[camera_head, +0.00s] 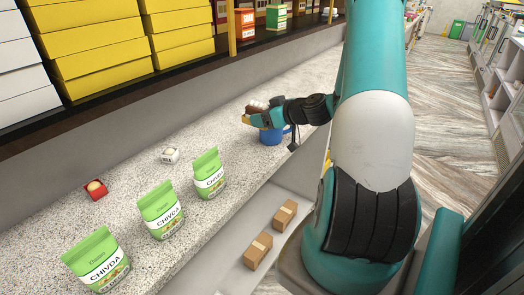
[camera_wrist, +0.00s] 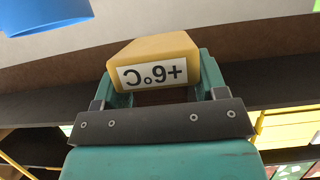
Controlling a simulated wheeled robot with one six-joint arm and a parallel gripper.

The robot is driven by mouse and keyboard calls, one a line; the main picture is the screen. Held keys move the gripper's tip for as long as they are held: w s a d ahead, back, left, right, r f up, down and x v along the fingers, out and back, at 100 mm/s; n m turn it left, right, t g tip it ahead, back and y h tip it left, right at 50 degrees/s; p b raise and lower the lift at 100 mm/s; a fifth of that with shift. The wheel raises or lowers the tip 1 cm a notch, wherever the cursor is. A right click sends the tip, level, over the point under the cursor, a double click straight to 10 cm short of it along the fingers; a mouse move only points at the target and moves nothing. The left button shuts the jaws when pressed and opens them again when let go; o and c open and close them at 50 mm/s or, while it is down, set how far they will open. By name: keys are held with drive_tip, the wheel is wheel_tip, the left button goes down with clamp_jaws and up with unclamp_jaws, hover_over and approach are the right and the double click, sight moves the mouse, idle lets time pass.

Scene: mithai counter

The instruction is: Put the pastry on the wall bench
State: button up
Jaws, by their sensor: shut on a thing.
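My gripper (camera_head: 262,114) reaches over the far part of a speckled counter (camera_head: 228,115) along the wall in the head view. In the wrist view my gripper (camera_wrist: 158,88) is shut on a yellow block (camera_wrist: 152,48) with a white label that reads "+6°C" upside down. I cannot tell which thing is the pastry.
A blue mug (camera_head: 271,137) stands on the counter just below my gripper; blue (camera_wrist: 45,14) shows in the wrist view's corner. Several green Chivda bags (camera_head: 161,211) line the front edge. Yellow boxes (camera_head: 105,66) fill the shelf behind. Cartons (camera_head: 257,250) lie on a lower shelf.

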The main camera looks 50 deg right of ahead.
sight(264, 160)
wheel_tip(264, 160, down, 14)
drive_tip(key=shift+r+p, duration=0.2)
drive_tip(key=shift+p, duration=0.95)
drive_tip(key=shift+f, duration=0.1)
drive_tip(key=o, duration=0.5)
drive_tip(key=shift+f, duration=0.1)
drive_tip(key=o, duration=0.4)
drive_tip(key=shift+o, duration=0.2)
drive_tip(key=a+b+v, duration=0.1)
drive_tip(key=b+v, duration=0.2)
drive_tip(key=v, duration=0.9)
drive_tip(key=shift+d+r, duration=0.25)
drive_tip(key=shift+d, duration=0.15)
